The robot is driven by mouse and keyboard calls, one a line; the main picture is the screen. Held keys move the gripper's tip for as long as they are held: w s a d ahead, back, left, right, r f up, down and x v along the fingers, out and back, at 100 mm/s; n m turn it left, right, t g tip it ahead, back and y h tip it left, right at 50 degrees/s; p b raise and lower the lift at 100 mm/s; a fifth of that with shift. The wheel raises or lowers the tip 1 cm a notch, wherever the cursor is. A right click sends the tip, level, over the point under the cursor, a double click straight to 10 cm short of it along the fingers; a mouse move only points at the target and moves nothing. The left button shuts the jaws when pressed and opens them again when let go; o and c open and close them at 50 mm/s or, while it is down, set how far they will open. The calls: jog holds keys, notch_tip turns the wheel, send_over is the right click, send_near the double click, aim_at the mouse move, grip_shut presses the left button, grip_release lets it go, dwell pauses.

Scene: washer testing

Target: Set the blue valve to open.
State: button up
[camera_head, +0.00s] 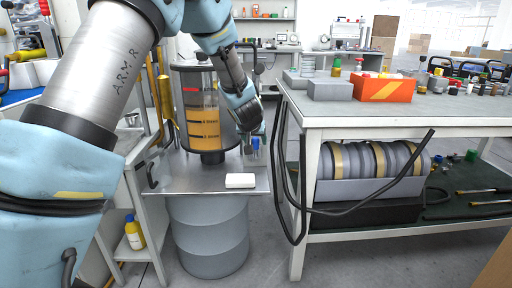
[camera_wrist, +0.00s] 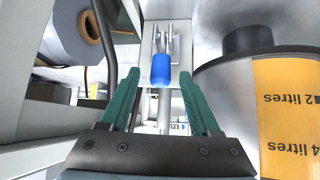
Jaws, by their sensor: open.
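The blue valve handle (camera_wrist: 161,70) shows in the wrist view on a metal fitting, ahead of my gripper. In the head view, a small blue part (camera_head: 255,143) shows just below my gripper (camera_head: 253,132), beside the measuring cylinder (camera_head: 203,125). In the wrist view my gripper (camera_wrist: 160,76) is open, with one green finger on each side of the handle. Gaps show between handle and fingers, and I cannot tell whether the handle's near end lies between the tips. The cylinder's orange scale (camera_wrist: 285,110) fills the right of the wrist view.
The cylinder stands on a metal tray (camera_head: 180,182) above a grey drum (camera_head: 208,235). A white block (camera_head: 240,181) lies on the tray. A cluttered workbench (camera_head: 345,121) with hanging black hoses (camera_head: 282,180) stands close on the right. The cylinder is close to my right finger.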

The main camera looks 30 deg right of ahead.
aim_at(255, 141)
jog(key=shift+x, duration=1.7)
grip_shut()
